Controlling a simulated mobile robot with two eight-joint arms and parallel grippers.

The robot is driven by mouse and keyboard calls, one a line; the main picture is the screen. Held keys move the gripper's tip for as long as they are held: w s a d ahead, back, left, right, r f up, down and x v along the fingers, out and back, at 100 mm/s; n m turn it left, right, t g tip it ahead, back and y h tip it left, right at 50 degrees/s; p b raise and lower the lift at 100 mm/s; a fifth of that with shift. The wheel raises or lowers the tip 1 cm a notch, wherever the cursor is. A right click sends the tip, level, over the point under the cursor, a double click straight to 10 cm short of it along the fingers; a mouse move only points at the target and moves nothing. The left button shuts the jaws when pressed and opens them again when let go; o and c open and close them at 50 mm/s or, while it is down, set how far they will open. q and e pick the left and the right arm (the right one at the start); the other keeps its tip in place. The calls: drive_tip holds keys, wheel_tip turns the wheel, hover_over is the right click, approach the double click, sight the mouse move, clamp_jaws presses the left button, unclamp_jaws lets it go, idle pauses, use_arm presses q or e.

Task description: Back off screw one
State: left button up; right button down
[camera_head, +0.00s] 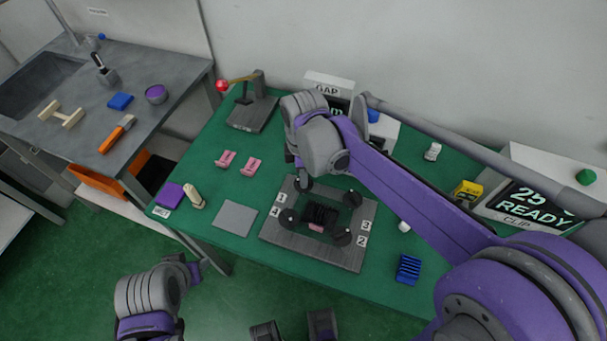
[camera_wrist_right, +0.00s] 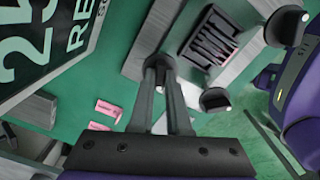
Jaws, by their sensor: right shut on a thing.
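The grey fixture plate (camera_head: 312,253) lies on the green table, with corner labels 1 to 4 and a black finned block (camera_head: 320,214) in its middle. Black round-headed screws stand by labels 4 (camera_head: 288,217), 3 (camera_head: 352,199) and 2 (camera_head: 341,237). My right gripper (camera_head: 302,184) points down at the corner by label 1. In the right wrist view its fingers (camera_wrist_right: 160,68) are shut on screw one (camera_wrist_right: 158,62), whose dark head is mostly hidden between them. My left arm is at the lower left; its gripper (camera_head: 188,268) is only partly visible, its fingers unclear.
A grey square pad (camera_head: 235,218) lies left of the plate. Two pink clips (camera_head: 238,161), a lever fixture (camera_head: 252,112) and a blue slotted block (camera_head: 408,268) are nearby. A display reading READY (camera_head: 530,208) stands at the right. My right arm crosses above the table.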

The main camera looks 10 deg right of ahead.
drive_tip(key=shift+n, duration=1.9)
drive_tip(key=c, duration=0.9)
unclamp_jaws()
wheel_tip(320, 180, up, 11)
drive_tip(key=shift+f+p, duration=0.1)
drive_tip(key=shift+p, duration=0.3)
